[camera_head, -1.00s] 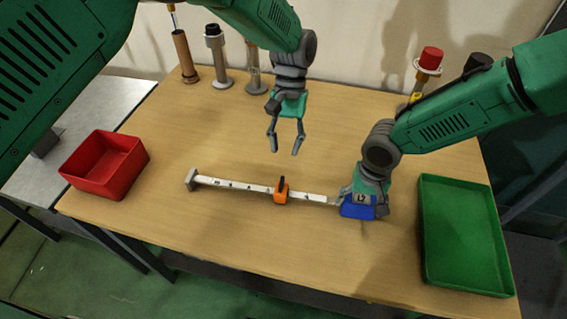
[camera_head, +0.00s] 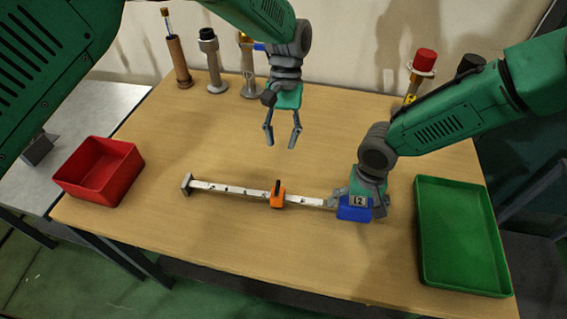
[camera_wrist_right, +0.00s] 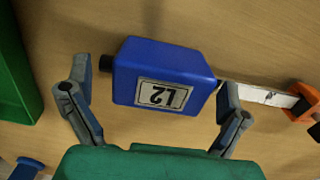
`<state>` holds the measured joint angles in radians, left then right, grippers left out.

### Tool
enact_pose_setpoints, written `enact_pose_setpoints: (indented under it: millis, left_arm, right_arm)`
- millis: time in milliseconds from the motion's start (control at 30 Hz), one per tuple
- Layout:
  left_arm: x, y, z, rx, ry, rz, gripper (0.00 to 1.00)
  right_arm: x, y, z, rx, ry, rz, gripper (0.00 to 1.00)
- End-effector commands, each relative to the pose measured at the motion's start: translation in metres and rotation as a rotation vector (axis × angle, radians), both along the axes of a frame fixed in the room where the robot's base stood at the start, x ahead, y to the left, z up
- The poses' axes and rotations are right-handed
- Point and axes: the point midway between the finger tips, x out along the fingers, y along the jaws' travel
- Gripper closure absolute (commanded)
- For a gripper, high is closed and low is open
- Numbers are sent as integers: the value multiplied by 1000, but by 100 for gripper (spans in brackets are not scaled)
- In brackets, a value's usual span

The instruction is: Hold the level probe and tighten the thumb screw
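The level probe lies across the table. My left gripper (camera_head: 282,138) is open and empty above the table, beyond the orange slider.
A red tray (camera_head: 98,170) is at the left and a green tray (camera_head: 462,236) at the right. Several upright pieces stand along the back edge, including a brown tube (camera_head: 179,62) and a red-capped item (camera_head: 424,61). The table between the trays is otherwise clear.

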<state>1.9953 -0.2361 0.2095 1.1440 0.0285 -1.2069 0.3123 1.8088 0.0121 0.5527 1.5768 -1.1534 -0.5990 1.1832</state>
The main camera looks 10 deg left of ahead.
Motion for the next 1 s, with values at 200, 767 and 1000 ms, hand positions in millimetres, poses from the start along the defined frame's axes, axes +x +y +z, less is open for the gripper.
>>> enact_pose_setpoints:
  millis: [200, 767, 1000]
  left_arm:
    - [-1, 0, 1, 0, 0, 0, 71]
    - [-1, 0, 1, 0, -1, 0, 71]
    - [-1, 0, 1, 0, -1, 0, 71]
  right_arm:
    - [-1, 1, 2, 2, -2, 0, 1]
    - [2, 0, 94, 2, -3, -1, 1]
    - [2, 0, 117, 2, 1, 0, 1]
